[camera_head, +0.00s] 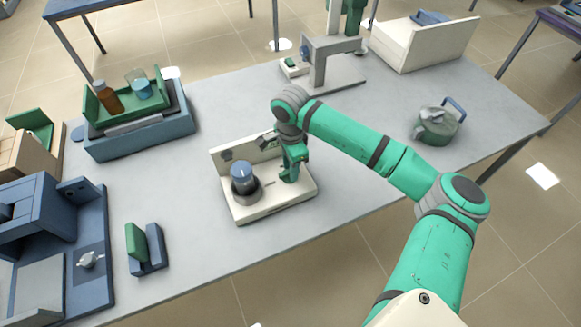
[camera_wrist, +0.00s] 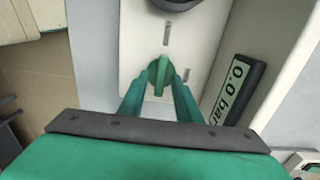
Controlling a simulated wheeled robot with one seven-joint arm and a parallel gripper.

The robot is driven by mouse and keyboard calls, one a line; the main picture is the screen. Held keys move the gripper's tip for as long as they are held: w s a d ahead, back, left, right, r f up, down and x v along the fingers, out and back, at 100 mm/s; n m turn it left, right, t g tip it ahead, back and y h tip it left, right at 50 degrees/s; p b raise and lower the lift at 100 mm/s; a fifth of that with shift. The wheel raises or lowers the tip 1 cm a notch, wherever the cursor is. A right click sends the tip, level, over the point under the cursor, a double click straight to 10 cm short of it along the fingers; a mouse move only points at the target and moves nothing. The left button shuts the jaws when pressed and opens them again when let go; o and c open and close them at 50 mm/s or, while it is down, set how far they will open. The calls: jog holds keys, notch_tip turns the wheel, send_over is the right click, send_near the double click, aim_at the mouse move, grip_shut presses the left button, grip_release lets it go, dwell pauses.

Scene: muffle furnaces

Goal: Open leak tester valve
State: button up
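The leak tester is a white L-shaped unit (camera_head: 245,213) on the grey table in the head view. A blue-capped round chamber (camera_head: 243,178) stands on its left part. In the wrist view its white top plate (camera_wrist: 145,35) carries a small green valve handle (camera_wrist: 157,72), which lies roughly lengthwise in the picture. My gripper (camera_wrist: 160,80) points down over it, one green finger on each side of the handle. The fingers look apart; whether they touch the handle is unclear. My gripper (camera_head: 290,176) hides the valve in the head view.
A display (camera_wrist: 232,88) reading 0.0 bar lies right of the fingers. A blue box with a green tray (camera_head: 140,135) stands back left, a grey stand (camera_head: 320,70) behind, and a green pot (camera_head: 437,125) at right. Table is clear in front of the tester.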

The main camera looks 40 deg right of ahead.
jog(key=shift+f, duration=0.15)
jog(key=shift+c, duration=0.2)
grip_shut()
jog(key=shift+w, duration=0.1)
